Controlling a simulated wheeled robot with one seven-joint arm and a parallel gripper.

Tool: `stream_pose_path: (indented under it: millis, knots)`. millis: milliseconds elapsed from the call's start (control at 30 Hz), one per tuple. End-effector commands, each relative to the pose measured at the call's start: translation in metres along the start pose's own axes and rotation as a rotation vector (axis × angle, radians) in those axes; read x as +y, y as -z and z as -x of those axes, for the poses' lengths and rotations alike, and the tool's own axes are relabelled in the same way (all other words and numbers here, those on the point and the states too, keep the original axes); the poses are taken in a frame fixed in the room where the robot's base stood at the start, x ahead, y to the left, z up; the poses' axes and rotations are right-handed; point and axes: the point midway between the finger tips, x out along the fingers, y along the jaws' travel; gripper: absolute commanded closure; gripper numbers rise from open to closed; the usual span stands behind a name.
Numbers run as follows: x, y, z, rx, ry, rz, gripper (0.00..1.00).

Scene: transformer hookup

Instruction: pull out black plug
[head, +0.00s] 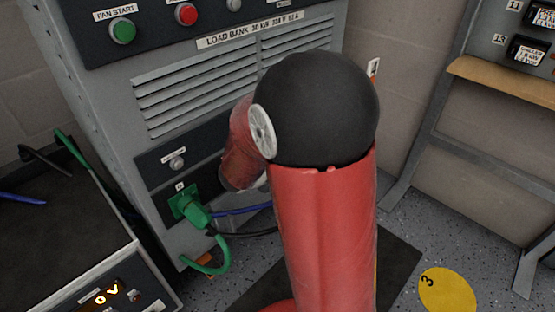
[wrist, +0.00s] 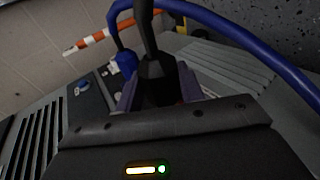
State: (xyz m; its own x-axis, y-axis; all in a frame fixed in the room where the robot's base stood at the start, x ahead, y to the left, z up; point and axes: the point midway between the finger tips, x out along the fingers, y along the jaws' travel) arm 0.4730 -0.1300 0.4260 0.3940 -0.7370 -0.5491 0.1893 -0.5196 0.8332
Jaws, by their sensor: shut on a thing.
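The black plug (wrist: 158,75) stands in the middle of the wrist view, with its black cable leading off at the top. My gripper (wrist: 158,98) is shut on it, one finger on each side. Whether the plug is seated in its socket is hidden by the gripper body. In the head view my own red arm covers the gripper and the black plug. A blue plug (wrist: 124,62) with a blue cable is just left of the black plug in the wrist view.
The load bank cabinet (head: 200,110) fills the left of the head view. A green plug (head: 192,211) is in its lower panel. Blue and black cables run behind my arm. A rack (head: 440,120) stands at right. A striped orange and white bar (wrist: 90,40) shows in the wrist view.

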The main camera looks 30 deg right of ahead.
Motion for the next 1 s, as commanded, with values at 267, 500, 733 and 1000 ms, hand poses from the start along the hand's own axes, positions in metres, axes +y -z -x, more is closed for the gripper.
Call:
stream_pose_path:
  millis: [267,500,733,1000]
  knots:
    - [0.0,-0.005,0.001,0.0,0.0,0.0,0.96]
    - [0.0,-0.005,0.001,0.0,0.0,0.0,0.96]
    - [0.001,-0.015,0.002,0.0,-0.001,-0.001,0.96]
    - [0.001,-0.037,0.004,0.0,-0.001,0.0,0.96]
